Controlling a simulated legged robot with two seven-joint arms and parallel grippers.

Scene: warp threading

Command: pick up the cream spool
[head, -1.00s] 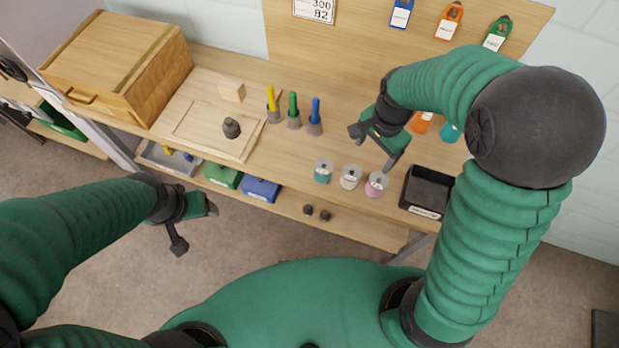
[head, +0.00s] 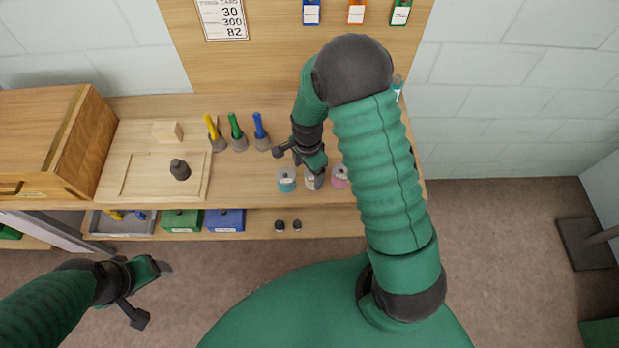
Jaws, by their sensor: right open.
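The cream spool (head: 310,183) stands on the workbench between a teal spool (head: 287,180) on its left and a pink spool (head: 340,177) on its right. My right gripper (head: 298,164) is open, just above and behind the cream spool. One finger hides part of the cream spool; I cannot tell whether it touches. My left gripper (head: 152,293) hangs in front of the bench at the lower left, away from the spools, with its fingers apart and nothing between them.
Yellow, green and blue-handled tools (head: 238,133) stand left of my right gripper. A wooden board (head: 140,175) holds a dark weight (head: 180,169) and a wood block (head: 168,132). A wooden chest (head: 50,140) is at the far left. Bins (head: 182,220) sit on the lower shelf.

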